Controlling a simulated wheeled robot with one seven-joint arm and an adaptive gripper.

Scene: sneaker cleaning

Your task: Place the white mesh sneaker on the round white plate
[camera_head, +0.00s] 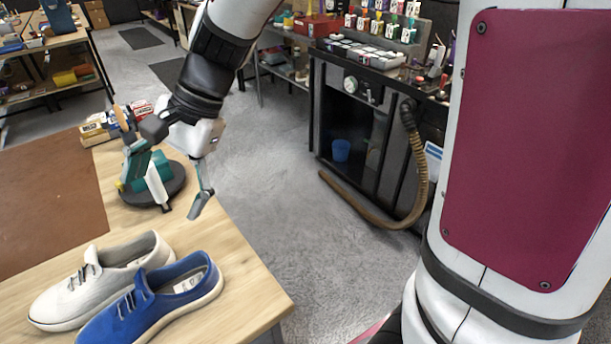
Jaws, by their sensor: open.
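The white mesh sneaker (88,292) lies on the wooden table near its front, with its toe toward the lower left. A blue sneaker (152,306) sits close on its right and covers part of its near side. My gripper (181,207) is open above the table's right side, higher in the picture than both shoes and apart from them. I see nothing between its fingers, though its far side is partly hidden. No round white plate can be made out in this view.
A dark round stand (178,186) with teal items is behind my gripper. Small boxes (97,128) are at the table's far end. A brown mat (50,200) covers the left part. Bare wood (225,270) lies right of the shoes. A dark cabinet (345,130) with a hose stands across the floor.

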